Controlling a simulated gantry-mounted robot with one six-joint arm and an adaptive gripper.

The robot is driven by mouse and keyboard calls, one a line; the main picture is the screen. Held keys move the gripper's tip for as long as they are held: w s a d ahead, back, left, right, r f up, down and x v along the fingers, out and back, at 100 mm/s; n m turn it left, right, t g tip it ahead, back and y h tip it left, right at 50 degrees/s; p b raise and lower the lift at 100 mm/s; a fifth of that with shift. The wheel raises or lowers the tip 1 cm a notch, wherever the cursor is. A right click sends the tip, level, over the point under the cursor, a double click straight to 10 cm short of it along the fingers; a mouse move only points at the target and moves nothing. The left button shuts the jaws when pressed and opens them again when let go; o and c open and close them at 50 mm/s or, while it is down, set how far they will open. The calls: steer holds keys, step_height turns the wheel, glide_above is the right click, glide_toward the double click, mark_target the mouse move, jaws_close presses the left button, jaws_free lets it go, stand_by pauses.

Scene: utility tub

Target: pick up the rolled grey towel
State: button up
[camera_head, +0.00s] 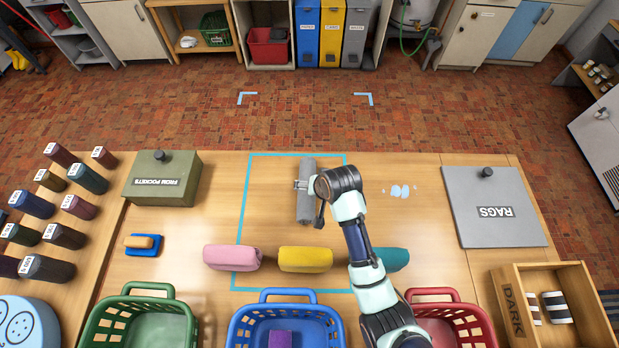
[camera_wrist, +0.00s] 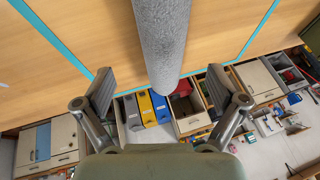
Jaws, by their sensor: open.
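The rolled grey towel (camera_head: 306,208) lies on the wooden table inside the blue tape outline, its length running away from me. My gripper (camera_head: 308,185) is at the towel's upper half, with the wrist just to its right. In the wrist view the towel (camera_wrist: 162,40) extends down from the top edge between the two spread fingers of my gripper (camera_wrist: 160,90). A gap shows on each side, so the fingers look apart from it. The gripper is open. My wrist hides part of the towel's right side in the head view.
Pink (camera_head: 232,257), yellow (camera_head: 305,259) and teal (camera_head: 393,259) rolls lie in a row nearer me. Green (camera_head: 140,300), blue (camera_head: 284,296) and red (camera_head: 445,296) baskets stand in front. A green box (camera_head: 140,190) is left; a grey RAGS lid (camera_head: 470,225) is right.

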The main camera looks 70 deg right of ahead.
steer(key=shift+w+d+f, duration=0.1)
steer(key=shift+w+f, duration=0.1)
steer(key=shift+f, duration=0.5)
steer(key=b+x, duration=0.1)
steer(key=x, duration=0.4)
steer(key=shift+w+d+f+b, duration=0.15)
steer(key=shift+w+d+b, duration=0.1)
steer(key=shift+d+b, duration=0.15)
steer(key=c, duration=1.5)
